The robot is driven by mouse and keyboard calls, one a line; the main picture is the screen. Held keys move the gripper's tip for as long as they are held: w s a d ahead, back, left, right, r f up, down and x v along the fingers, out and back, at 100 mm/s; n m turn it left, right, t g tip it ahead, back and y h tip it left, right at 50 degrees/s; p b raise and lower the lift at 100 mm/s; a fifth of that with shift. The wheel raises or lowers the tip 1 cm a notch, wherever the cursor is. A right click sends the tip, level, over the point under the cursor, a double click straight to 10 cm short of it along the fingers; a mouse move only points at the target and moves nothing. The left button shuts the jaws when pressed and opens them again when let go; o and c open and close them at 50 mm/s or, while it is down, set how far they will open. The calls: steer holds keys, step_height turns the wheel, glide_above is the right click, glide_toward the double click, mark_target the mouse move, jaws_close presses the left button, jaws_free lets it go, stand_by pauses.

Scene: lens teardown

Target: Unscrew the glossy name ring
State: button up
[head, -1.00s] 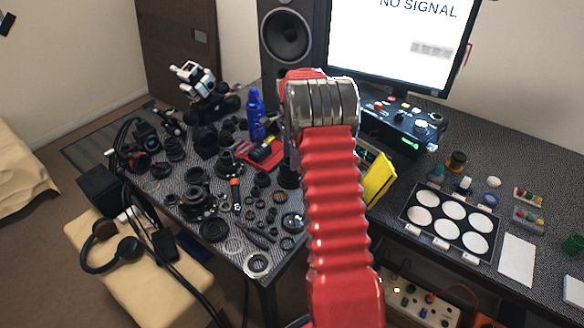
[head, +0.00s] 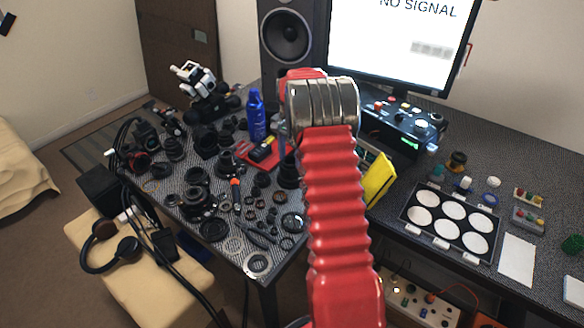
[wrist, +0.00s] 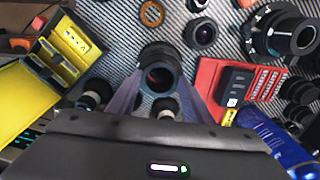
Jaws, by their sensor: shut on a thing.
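In the wrist view, a dark upright lens barrel (wrist: 159,52) with a round, glossy, brownish front stands between the two fingers of my gripper (wrist: 160,84). The fingers are closed on its dark rim from both sides. Where the glossy name ring meets the barrel is too small to tell apart, and any lettering is not readable. In the head view my red arm hides the gripper; a dark barrel (head: 288,173) shows just left of the arm on the patterned desk.
A red tray (wrist: 207,76) with a black box and a blue can (wrist: 277,135) stand close on the right in the wrist view. A yellow open case (wrist: 28,100) is at left. Several loose lens parts crowd the desk. A tray of white discs (head: 408,228) is at right.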

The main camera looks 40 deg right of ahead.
steer(key=shift+r, duration=1.05)
steer(key=shift+r, duration=1.95)
steer(key=shift+a, duration=0.1)
